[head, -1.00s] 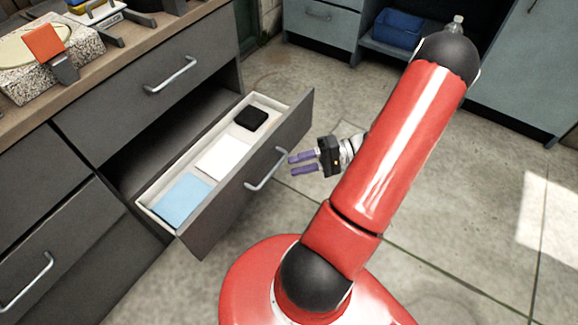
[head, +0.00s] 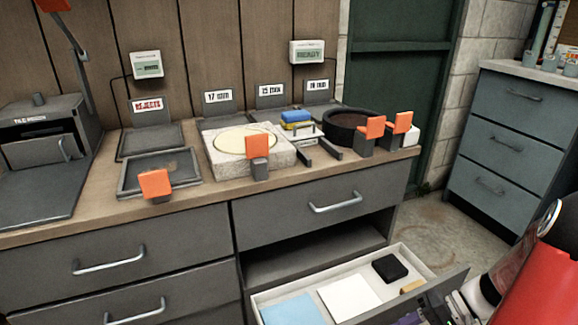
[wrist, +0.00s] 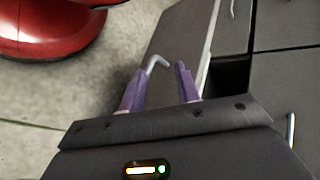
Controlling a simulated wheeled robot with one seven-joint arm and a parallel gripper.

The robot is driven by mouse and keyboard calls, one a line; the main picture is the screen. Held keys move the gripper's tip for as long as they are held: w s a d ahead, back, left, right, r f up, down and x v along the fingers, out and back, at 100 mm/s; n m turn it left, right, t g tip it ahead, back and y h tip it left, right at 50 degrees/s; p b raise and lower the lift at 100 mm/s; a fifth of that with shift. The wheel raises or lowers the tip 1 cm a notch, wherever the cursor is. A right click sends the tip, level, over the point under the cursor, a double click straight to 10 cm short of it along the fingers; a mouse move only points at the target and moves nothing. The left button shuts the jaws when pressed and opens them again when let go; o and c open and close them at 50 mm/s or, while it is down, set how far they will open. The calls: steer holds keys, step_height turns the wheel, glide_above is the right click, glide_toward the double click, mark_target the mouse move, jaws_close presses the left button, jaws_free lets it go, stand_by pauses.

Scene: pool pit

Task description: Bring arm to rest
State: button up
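My gripper (wrist: 160,72) shows in the wrist view with its two purple fingers apart and nothing between the tips. The front of an open drawer and its handle (wrist: 157,62) lie beyond the fingers; I cannot tell how far. In the head view my red arm fills the lower right corner, and the gripper is mostly cut off at the bottom edge. The open drawer (head: 450,280) holds a blue sheet (head: 290,310), a white sheet (head: 348,297), a black square block (head: 390,268) and a small tan piece (head: 412,286).
The workbench (head: 110,215) carries several signs, grey trays, orange-topped pieces, a stone slab (head: 222,155) and a dark round bowl (head: 350,128). A grey drawer cabinet (head: 515,145) stands at the right. Floor between bench and cabinet is clear.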

steer(key=s+a+r+n+t+h, duration=0.2)
steer(key=a+r+h, duration=0.3)
steer(key=r, duration=0.4)
steer(key=s+a+r+n+t+h, duration=0.2)
steer(key=a+r+t+h, duration=0.1)
steer(key=a+r+h, duration=0.2)
step_height(320, 180, up, 4)
steer(key=shift+s+a+f+h, duration=0.1)
steer(key=shift+s+a+h, duration=0.2)
steer(key=shift+a, duration=0.9)
steer(key=shift+d, duration=0.1)
